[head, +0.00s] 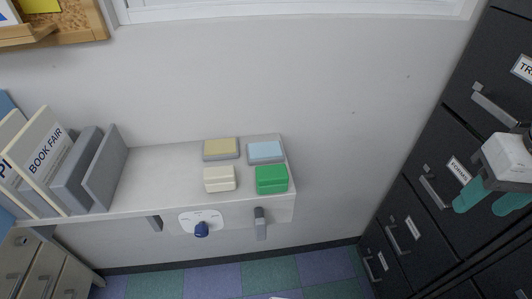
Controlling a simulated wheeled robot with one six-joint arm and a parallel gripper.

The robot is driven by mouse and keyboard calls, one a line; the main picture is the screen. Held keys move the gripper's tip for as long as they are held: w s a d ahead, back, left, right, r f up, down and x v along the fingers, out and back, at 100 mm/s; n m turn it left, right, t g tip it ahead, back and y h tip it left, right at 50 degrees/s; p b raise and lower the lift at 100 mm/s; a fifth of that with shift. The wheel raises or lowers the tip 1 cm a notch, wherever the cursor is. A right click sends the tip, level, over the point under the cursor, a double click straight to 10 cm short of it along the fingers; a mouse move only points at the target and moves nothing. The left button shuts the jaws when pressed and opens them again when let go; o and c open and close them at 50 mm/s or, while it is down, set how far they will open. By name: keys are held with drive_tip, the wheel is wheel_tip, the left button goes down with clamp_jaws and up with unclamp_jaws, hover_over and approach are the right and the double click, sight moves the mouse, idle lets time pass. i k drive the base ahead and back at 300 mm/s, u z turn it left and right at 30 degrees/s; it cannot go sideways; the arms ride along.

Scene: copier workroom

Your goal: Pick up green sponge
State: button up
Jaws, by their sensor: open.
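The green sponge (272,179) lies at the front right corner of a white wall shelf (160,168). To its left is a cream block (219,179), apart from it. Behind it are a light blue pad (265,151) and a yellow pad (220,148), each on a grey base. My gripper (490,200) is at the right edge of the head view, with teal fingers apart and nothing seen between them. It is well to the right of the sponge, in front of the dark cabinet.
Several binders (55,150) and grey bookends stand at the shelf's left. A dark filing cabinet (440,150) with handles stands at the right. Below the shelf front are a blue knob (201,229) and a grey lever (260,222). The wall between shelf and cabinet is bare.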

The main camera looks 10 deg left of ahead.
sight(270, 178)
drive_tip(key=k, duration=1)
drive_tip(key=u, duration=0.75)
drive_tip(key=i, duration=0.9)
drive_tip(key=z, duration=0.75)
